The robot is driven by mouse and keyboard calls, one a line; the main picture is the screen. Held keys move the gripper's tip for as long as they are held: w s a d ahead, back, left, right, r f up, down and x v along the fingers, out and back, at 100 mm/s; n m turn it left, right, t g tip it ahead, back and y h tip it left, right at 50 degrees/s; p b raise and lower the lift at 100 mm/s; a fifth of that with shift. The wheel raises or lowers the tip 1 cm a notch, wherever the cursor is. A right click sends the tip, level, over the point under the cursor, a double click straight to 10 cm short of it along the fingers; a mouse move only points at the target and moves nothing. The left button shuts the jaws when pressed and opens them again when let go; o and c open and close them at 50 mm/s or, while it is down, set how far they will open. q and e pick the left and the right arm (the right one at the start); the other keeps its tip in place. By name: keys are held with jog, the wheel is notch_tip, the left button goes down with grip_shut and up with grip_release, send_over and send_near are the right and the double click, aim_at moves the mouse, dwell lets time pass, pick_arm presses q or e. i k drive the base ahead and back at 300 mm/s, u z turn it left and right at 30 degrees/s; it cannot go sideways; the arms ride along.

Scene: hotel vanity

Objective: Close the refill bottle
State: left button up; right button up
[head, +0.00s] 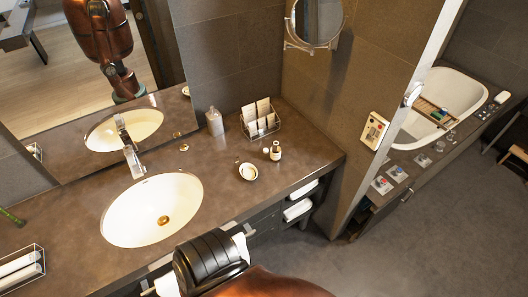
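A small dark bottle (275,151) with a pale label stands upright on the vanity counter, right of the basin. A taller, pale translucent bottle (214,122) stands upright at the back of the counter, against the mirror's right end. I cannot tell for sure which of the two is the refill bottle, or whether either has a cap on; they are too small in the picture. A tiny round piece (265,150) lies just left of the dark bottle; it may be a cap. Neither of my grippers shows in the head view.
A round dish (247,171) sits left of the dark bottle. A wire rack (260,120) with cards stands behind it. The white basin (152,211) and tap (129,148) are to the left. A wire tray (20,270) with rolled towels is at far left. The counter's right end is clear.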

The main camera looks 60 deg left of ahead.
aim_at(276, 150)
jog(key=u, duration=1.25)
